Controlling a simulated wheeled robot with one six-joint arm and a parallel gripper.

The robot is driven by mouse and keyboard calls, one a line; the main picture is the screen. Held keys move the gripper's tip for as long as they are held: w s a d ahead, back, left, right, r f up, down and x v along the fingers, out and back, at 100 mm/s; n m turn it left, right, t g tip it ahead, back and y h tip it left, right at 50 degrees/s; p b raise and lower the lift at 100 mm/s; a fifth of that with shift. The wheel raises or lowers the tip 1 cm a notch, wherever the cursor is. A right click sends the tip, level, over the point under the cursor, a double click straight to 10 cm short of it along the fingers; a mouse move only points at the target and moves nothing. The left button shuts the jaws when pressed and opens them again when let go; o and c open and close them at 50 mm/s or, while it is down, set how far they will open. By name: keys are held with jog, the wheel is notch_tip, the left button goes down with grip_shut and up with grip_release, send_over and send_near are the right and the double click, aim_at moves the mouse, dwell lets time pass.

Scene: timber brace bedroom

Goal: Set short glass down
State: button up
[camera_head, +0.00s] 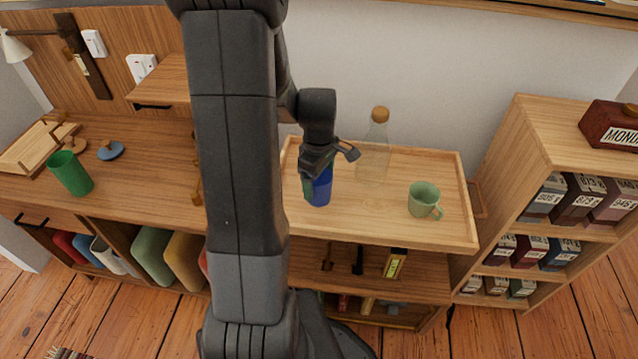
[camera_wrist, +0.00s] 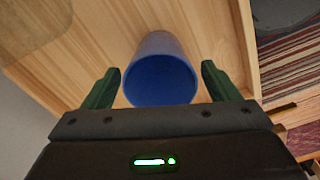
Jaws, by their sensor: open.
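A short blue glass (camera_head: 320,188) stands upright on the wooden tray top (camera_head: 395,226) of a small cart, near its left side. My gripper (camera_head: 323,168) is at the glass, partly covering its top in the head view. In the wrist view the glass (camera_wrist: 161,72) sits between the two green fingers of my gripper (camera_wrist: 157,84). The fingers are spread, with a visible gap on each side of the glass. The glass rests on the wood.
A clear bottle with a cork (camera_head: 374,150) stands close to the right of my gripper. A green mug (camera_head: 424,199) is farther right on the tray. The tray has a raised rim. A green cup (camera_head: 71,173) stands on the left desk. A shelf (camera_head: 545,150) with boxes stands at right.

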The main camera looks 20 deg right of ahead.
notch_tip(320, 180, up, 9)
jog(key=p, duration=0.1)
jog(key=shift+p, duration=0.35)
